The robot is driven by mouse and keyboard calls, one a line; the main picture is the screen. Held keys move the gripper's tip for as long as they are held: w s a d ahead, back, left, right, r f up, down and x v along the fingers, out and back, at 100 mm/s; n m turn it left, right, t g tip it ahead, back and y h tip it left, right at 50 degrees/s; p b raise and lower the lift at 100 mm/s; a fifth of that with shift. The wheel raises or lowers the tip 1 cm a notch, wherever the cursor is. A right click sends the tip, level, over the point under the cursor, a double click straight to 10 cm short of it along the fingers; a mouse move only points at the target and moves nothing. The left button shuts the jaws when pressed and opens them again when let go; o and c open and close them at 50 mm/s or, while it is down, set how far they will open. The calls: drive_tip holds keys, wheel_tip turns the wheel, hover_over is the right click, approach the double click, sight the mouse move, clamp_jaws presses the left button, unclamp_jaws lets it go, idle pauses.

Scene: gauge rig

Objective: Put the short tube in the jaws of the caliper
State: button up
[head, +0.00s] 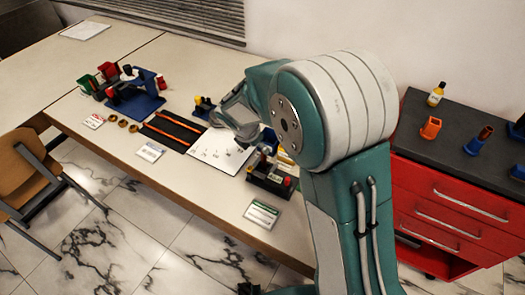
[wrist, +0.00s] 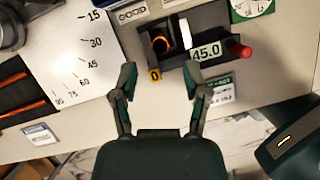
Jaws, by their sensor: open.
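The caliper (wrist: 222,40) is a black block with a white jaw piece, a "45.0" label, a yellow "0" tag and a red knob. It lies just beyond my fingertips in the wrist view, and near the table's front edge in the head view (head: 268,184). A round tube end with a dark rim and an orange inside (wrist: 160,44) shows on the caliper, left of the white piece. It looks like the short tube; I cannot tell whether the jaws touch it. My gripper (wrist: 160,78) is open, with nothing between its fingers.
A white sheet with an angle scale (head: 220,150) lies left of the caliper. Black mats with orange strips (head: 174,131) and several brass rings (head: 122,123) lie farther left. A blue stand (head: 135,103) is behind them. A red cabinet (head: 440,215) stands right.

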drive_tip(key=v, duration=0.6)
drive_tip(key=s+d+r+m+y, duration=0.2)
drive_tip(key=s+d+r+m, duration=0.75)
drive_tip(key=m, duration=0.25)
drive_tip(key=s+d+r+m+t, duration=0.1)
drive_tip(key=s+d+m, duration=0.1)
drive_tip(key=s+m, duration=0.5)
drive_tip(key=s+d+r+m+t+y, duration=0.1)
drive_tip(key=s+d+r+m, duration=0.1)
drive_tip(key=s+m, duration=0.5)
drive_tip(key=shift+s+d+r+t, duration=0.25)
drive_tip(key=shift+s+r+t, duration=0.05)
drive_tip(key=shift+r, duration=0.05)
